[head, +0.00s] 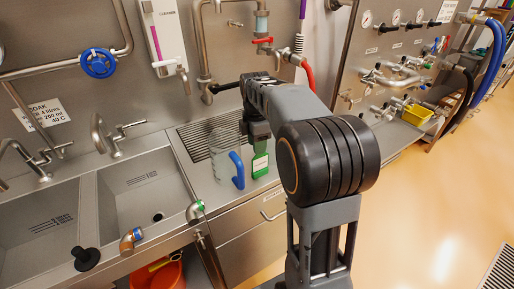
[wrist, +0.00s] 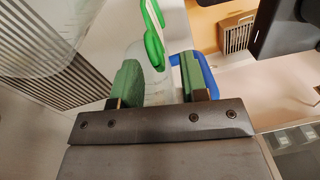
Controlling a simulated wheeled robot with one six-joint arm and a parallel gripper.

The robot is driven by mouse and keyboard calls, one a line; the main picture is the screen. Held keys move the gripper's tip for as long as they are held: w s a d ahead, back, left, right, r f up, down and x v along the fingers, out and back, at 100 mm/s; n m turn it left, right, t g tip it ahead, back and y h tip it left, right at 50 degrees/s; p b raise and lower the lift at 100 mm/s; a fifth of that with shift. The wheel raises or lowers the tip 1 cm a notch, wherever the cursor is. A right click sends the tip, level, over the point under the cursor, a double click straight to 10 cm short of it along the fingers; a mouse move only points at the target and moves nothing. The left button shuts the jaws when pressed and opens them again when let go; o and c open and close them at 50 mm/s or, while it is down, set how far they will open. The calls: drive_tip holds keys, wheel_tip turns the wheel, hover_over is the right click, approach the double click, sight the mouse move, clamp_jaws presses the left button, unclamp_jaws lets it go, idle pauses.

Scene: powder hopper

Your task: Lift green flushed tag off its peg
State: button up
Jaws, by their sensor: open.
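In the wrist view, a green loop with a pale middle (wrist: 153,42), which looks like the tag, lies beyond and between the fingertips. My gripper (wrist: 159,72) is open there, its two green-padded fingers apart, with no visible grip on the tag. The peg is not clearly visible in either view.
A clear jug (head: 221,158) with a blue handle (head: 237,171) stands close left of the gripper; its handle (wrist: 208,76) shows behind the right finger. A ribbed drainer (head: 200,140) and sinks (head: 140,190) lie left. Pipes and a red-handled valve (head: 262,40) are behind.

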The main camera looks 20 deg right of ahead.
drive_tip(key=shift+f, duration=0.8)
drive_tip(key=shift+c, duration=0.2)
clamp_jaws()
drive_tip(key=shift+r, duration=0.2)
drive_tip(key=shift+r+p, duration=0.5)
drive_tip(key=shift+p, duration=0.15)
drive_tip(key=shift+s, duration=0.1)
drive_tip(key=s+b, duration=0.2)
drive_tip(key=s, duration=0.5)
drive_tip(key=shift+s+d, duration=0.2)
drive_tip(key=shift+d, duration=0.2)
